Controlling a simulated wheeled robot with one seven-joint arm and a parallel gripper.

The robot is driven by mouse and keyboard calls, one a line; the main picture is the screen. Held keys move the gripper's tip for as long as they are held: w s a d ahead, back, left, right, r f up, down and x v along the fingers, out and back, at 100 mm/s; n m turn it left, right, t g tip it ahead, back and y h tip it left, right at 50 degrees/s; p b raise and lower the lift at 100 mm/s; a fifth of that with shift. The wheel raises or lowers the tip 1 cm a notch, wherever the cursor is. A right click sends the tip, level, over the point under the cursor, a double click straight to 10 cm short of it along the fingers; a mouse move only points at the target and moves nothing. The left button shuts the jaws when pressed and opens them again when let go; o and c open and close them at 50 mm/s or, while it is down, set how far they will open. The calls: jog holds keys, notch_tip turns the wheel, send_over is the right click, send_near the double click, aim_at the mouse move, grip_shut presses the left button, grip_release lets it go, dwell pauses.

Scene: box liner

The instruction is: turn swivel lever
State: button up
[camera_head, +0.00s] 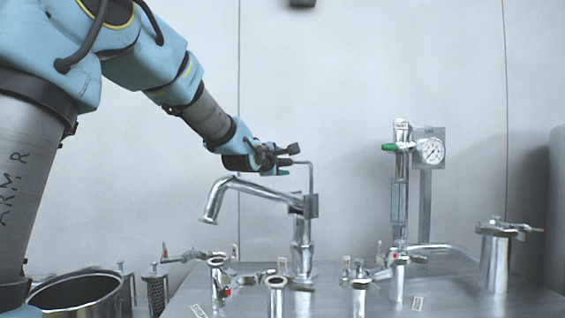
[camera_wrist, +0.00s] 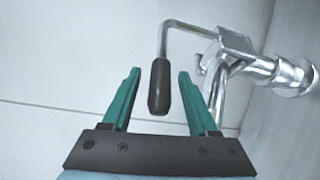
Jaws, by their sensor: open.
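The swivel lever is a bent metal rod with a black grip (camera_wrist: 159,86), joined to the top of a shiny steel swivel pipe (camera_wrist: 262,66). In the head view, the lever's rod (camera_head: 311,178) rises from the pipe's block and bends left toward my gripper (camera_head: 280,160). The pipe's curved spout (camera_head: 240,186) points left and down. In the wrist view, my gripper (camera_wrist: 157,88) is open, with green fingers on both sides of the black grip. Gaps show between the grip and both fingers. The grip's depth between the fingers is hard to judge.
A steel table (camera_head: 345,300) holds several short pipe fittings and valves. An open steel pot (camera_head: 77,292) is at the lower left. The wall behind is bare.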

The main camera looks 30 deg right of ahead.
jog(key=shift+w+d, duration=0.1)
grip_shut()
dwell(0.5)
jog(key=shift+f, duration=0.1)
dwell(0.9)
